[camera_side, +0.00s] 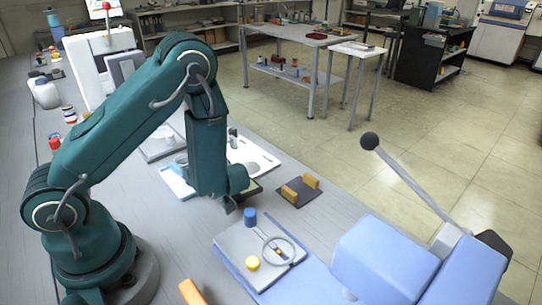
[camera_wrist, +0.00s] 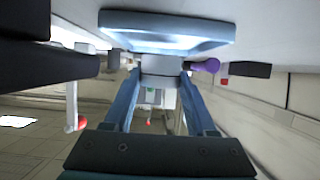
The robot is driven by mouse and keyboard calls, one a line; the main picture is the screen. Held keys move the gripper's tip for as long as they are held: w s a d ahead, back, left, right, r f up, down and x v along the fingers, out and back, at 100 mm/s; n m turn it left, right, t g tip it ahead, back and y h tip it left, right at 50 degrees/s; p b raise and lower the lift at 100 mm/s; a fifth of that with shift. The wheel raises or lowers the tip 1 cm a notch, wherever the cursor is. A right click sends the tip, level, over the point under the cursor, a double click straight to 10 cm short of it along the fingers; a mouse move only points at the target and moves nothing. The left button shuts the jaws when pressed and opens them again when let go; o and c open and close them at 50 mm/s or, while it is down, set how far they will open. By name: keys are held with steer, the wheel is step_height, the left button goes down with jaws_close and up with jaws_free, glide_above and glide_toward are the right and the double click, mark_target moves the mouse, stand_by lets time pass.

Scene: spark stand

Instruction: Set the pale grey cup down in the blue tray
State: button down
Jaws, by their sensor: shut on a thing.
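In the wrist view, which is upside down, my gripper (camera_wrist: 160,80) has its two blue-grey fingers closed on the sides of the pale grey cup (camera_wrist: 162,66). The blue tray (camera_wrist: 165,20), with a pale inside, lies close to the cup's base. I cannot tell whether cup and tray touch. In the side view the blue tray (camera_side: 173,183) shows just left of my forearm, partly hidden by it. My fingers and most of the cup are hidden there; a small grey shape above the tray is too unclear to name.
A grey plate (camera_side: 152,154) with a small white object lies behind the tray. A dark pad with tan blocks (camera_side: 300,190) and a board with a magnifier (camera_side: 277,250) lie right. A purple object (camera_wrist: 206,66) and a red-tipped lever (camera_wrist: 72,100) show in the wrist view.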

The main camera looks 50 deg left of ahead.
steer(key=shift+f, duration=0.35)
steer(key=shift+f, duration=0.55)
steer(key=shift+c, duration=0.6)
jaws_free()
steer(key=shift+r, duration=0.1)
